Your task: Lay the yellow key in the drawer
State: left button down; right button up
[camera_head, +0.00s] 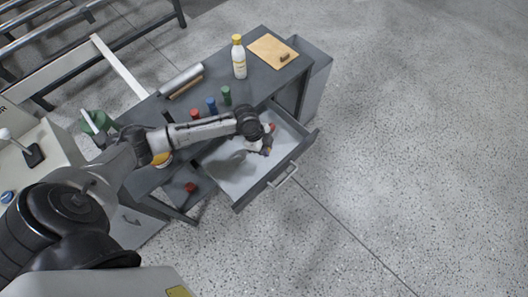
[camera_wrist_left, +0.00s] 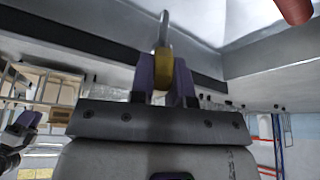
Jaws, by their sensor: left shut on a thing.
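The yellow key (camera_wrist_left: 163,68) is between the purple fingertips of my left gripper (camera_wrist_left: 165,80) in the left wrist view. Its grey metal end points up in that view, away from the fingers. In the head view my left gripper (camera_head: 262,149) is over the open drawer (camera_head: 238,181), in the right part of its light interior. The key cannot be made out in the head view. The left gripper is shut on the key. I cannot tell whether the key touches the drawer floor.
A red object (camera_head: 272,127) is at the drawer's back right, near the gripper; a red end (camera_wrist_left: 294,8) shows in the wrist view. The desk (camera_head: 262,88) carries a white bottle (camera_head: 239,58), a wooden board (camera_head: 272,51) and small coloured items. Open floor lies right.

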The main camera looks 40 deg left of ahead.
pick_arm(q)
notch_tip(320, 180, down, 3)
jog(key=shift+f+b, duration=0.15)
jog(key=shift+b, duration=0.4)
jog(key=shift+f, duration=0.35)
jog(key=shift+f, duration=0.15)
jog(key=c, duration=1.1)
grip_release()
